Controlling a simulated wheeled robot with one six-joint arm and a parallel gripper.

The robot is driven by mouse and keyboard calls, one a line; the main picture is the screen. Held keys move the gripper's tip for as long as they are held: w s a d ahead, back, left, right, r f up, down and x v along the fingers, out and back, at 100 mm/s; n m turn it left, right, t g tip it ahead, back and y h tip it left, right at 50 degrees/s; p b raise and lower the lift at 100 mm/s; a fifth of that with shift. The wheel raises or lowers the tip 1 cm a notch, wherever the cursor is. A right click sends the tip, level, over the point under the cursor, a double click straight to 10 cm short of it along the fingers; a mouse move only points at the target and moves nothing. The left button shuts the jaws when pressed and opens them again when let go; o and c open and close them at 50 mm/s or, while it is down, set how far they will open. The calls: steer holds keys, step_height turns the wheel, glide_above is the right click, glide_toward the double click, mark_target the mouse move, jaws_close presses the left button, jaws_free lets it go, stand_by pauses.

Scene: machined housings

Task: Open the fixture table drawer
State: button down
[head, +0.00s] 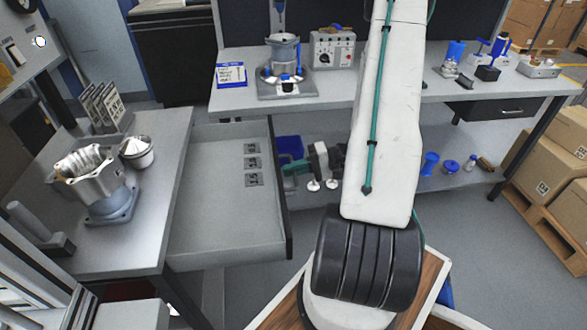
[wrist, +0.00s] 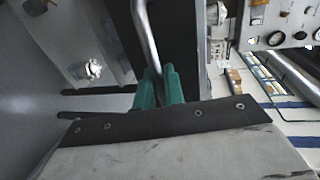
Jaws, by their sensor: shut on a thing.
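The fixture table (head: 150,200) stands at the left. Its drawer (head: 215,225) is pulled well out to the right, and its grey floor with several small dark plates (head: 253,163) shows. The dark drawer front (head: 279,200) faces right. My gripper (head: 294,168) is at the outer side of that front, partly hidden behind my arm. In the wrist view my green fingers (wrist: 160,88) are shut on the metal bar handle (wrist: 147,38). The handle is not clearly seen in the head view.
A workbench (head: 350,92) with tools is behind, with a lower shelf (head: 395,190). Cardboard boxes (head: 550,160) stand at the right.

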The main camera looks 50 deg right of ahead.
steer(key=c, duration=1.6)
jaws_free()
steer(key=shift+c, duration=0.2)
steer(key=shift+d, duration=0.1)
steer(key=v, duration=0.7)
steer(key=shift+s+d, duration=0.25)
steer(key=shift+r, duration=0.1)
